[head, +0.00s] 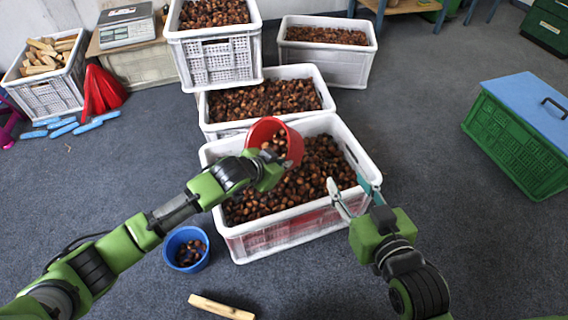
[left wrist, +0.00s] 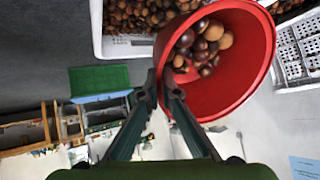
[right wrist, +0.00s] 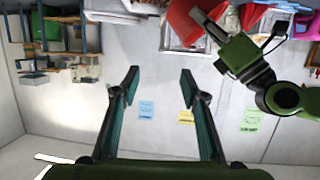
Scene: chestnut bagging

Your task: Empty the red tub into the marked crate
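The red tub (head: 294,146) is tilted above the front white crate (head: 355,150), with chestnuts inside it. That crate holds many chestnuts and shows red on its front wall. In the left wrist view the tub (left wrist: 243,70) is on its side with several chestnuts near its mouth. My left gripper (head: 268,168) is shut on the tub's rim; its fingers (left wrist: 160,82) show there too. My right gripper (head: 349,190) is open and empty at the crate's right edge; its fingers stand wide apart in the right wrist view (right wrist: 160,80).
A blue tub (head: 180,262) with some chestnuts and a wooden stick (head: 221,306) lie on the floor in front. More white crates of chestnuts (head: 215,65) stand behind. A green crate with a blue lid (head: 520,150) is at right. Floor between is clear.

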